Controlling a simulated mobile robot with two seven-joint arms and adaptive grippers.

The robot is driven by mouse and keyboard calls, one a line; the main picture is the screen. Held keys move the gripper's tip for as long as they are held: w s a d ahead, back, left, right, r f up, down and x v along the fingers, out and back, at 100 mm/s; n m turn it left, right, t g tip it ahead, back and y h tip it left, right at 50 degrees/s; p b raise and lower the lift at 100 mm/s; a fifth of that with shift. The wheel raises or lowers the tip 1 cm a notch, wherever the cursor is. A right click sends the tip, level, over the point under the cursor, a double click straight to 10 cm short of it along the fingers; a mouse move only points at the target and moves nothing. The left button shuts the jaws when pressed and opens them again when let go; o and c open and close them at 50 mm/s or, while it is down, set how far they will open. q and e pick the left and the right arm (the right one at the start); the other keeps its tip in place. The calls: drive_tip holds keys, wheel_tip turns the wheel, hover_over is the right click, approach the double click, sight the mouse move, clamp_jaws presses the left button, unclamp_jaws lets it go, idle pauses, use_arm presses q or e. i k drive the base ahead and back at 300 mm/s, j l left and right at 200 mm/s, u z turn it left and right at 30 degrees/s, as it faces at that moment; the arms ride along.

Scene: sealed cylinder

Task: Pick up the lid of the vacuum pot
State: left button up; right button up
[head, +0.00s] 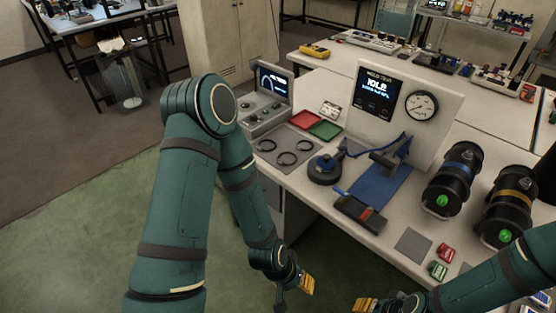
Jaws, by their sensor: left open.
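A low, round black pot with a lid-like top (324,167) stands on the workbench, left of the blue mat. I take this to be the vacuum pot; I cannot make out where lid and body meet. My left gripper (294,291) hangs in front of the bench, below and left of the pot and well apart from it. It is open and empty, with an orange pad showing on one finger. My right gripper (368,304) is at the bottom edge, partly cut off; its opening is not clear.
A blue mat (383,190) and a dark box (360,213) lie right of the pot. Black rings (286,158), red and green trays (325,130) sit to its left. A gauge panel (402,105) stands behind.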

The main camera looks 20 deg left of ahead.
sight(325, 161)
drive_tip(key=u, duration=0.35)
drive_tip(key=z, duration=0.5)
drive_tip(key=j+z, duration=0.15)
drive_tip(key=z, duration=0.25)
drive_tip(key=j+z, duration=0.2)
drive_tip(key=z, duration=0.25)
drive_tip(key=j+z, duration=0.2)
drive_tip(key=z, duration=0.2)
drive_tip(key=j+z, duration=0.35)
drive_tip(key=k+j+z, duration=0.3)
drive_tip(key=j, duration=0.2)
drive_tip(key=k+j+z, duration=0.1)
drive_tip(key=j, duration=0.2)
drive_tip(key=k+j, duration=0.1)
drive_tip(key=j, duration=0.2)
drive_tip(key=j+z, duration=0.15)
drive_tip(key=j, duration=0.2)
drive_tip(key=k, duration=0.05)
